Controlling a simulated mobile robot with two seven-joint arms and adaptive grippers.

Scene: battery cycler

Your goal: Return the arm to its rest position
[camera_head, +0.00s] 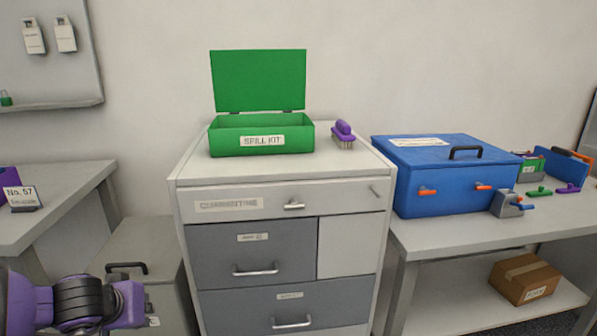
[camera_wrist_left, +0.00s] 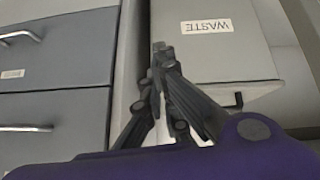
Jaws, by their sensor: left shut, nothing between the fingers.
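My left arm, purple and black, comes in at the lower left of the head view, in front of a grey box (camera_head: 145,240) with a black handle. In the left wrist view my left gripper (camera_wrist_left: 160,50) is shut and empty, its dark fingertips together. Its fingers show over the gap between the drawer cabinet (camera_wrist_left: 60,95) and the grey box (camera_wrist_left: 225,55), which carries a label reading WASTE upside down. I cannot tell how far the fingertips are from either surface. My right gripper is in neither view.
An open green spill kit box (camera_head: 262,135) and a purple brush (camera_head: 343,134) stand on the drawer cabinet (camera_head: 285,188). A blue case (camera_head: 445,178) is on the right table, with a cardboard box (camera_head: 525,278) on its shelf. A left table (camera_head: 60,205) stands behind my arm.

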